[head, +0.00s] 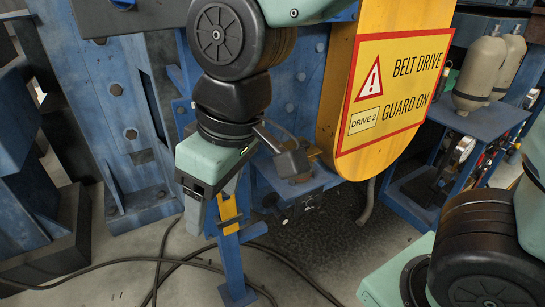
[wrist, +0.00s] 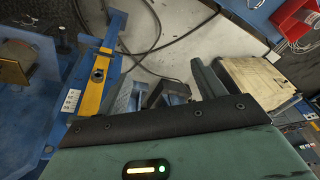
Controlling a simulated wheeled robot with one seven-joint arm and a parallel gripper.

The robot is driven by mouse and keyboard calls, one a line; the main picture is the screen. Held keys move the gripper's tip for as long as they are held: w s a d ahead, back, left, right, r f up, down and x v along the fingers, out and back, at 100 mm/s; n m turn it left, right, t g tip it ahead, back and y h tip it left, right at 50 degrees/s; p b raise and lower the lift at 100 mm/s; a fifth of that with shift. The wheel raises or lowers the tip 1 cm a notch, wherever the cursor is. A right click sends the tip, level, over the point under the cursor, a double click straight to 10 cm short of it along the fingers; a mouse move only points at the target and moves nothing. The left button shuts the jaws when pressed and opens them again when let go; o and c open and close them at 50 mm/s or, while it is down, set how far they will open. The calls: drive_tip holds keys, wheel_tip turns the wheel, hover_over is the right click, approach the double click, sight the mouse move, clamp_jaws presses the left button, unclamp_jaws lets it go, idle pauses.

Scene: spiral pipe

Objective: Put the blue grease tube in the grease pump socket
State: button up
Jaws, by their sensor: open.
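My gripper (head: 216,200) is open and hangs in front of a blue stand, pointing downward. In the wrist view my gripper (wrist: 156,82) spreads its fingers above the floor side of the stand, and I see nothing clearly held. A yellow bar (wrist: 97,75) with a dark round fitting is at the left of that view, and a yellow piece (head: 229,215) shows just beyond the gripper in the head view. I cannot tell whether either is the grease pump socket. I cannot make out the blue grease tube in either view.
A yellow belt guard (head: 345,70) with a warning sign stands right of the arm. A blue shelf (head: 470,118) with beige cylinders (head: 480,70) is at the right. Black cables (head: 140,262) lie on the floor. Blue steelwork (head: 110,90) fills the left. A red box (wrist: 298,20) shows in the wrist view.

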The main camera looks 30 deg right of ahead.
drive_tip(key=s+d+f+g+h, duration=0.1)
drive_tip(key=s+d+f, duration=0.3)
drive_tip(key=s+f, duration=0.2)
drive_tip(key=shift+s+d+f+g+h, duration=0.3)
drive_tip(key=shift+s+d+g+h, duration=0.1)
drive_tip(key=shift+s, duration=0.2)
wheel_tip(320, 180, down, 6)
drive_tip(key=b, duration=0.6)
idle(0.8)
